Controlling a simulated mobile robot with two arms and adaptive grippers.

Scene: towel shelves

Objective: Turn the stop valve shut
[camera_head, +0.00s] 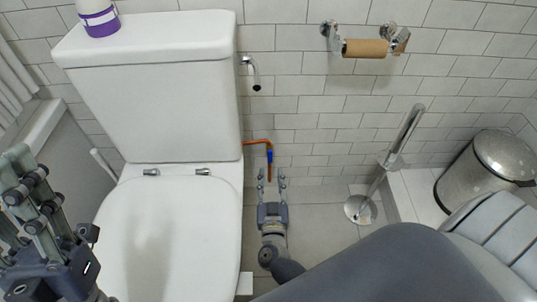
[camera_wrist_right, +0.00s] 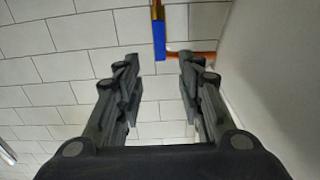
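The stop valve is a small part with a blue lever handle (camera_head: 270,155) on a copper pipe (camera_head: 257,142) beside the toilet tank, low by the tiled wall. In the right wrist view the blue handle (camera_wrist_right: 159,40) hangs straight along the pipe, ahead of the gap between my fingers. My right gripper (camera_head: 271,178) is open and empty, just below the valve in the head view; its spread fingers also show in the right wrist view (camera_wrist_right: 158,82). No contact with the handle shows. My left gripper (camera_head: 18,175) is at the left edge, partly cut off.
The white toilet (camera_head: 150,240) stands close on the left of my right gripper. A toilet brush (camera_head: 390,160) and a metal bin (camera_head: 485,170) stand to the right. A paper roll holder (camera_head: 365,48) is on the wall above. A purple-labelled bottle (camera_head: 98,18) stands on the tank.

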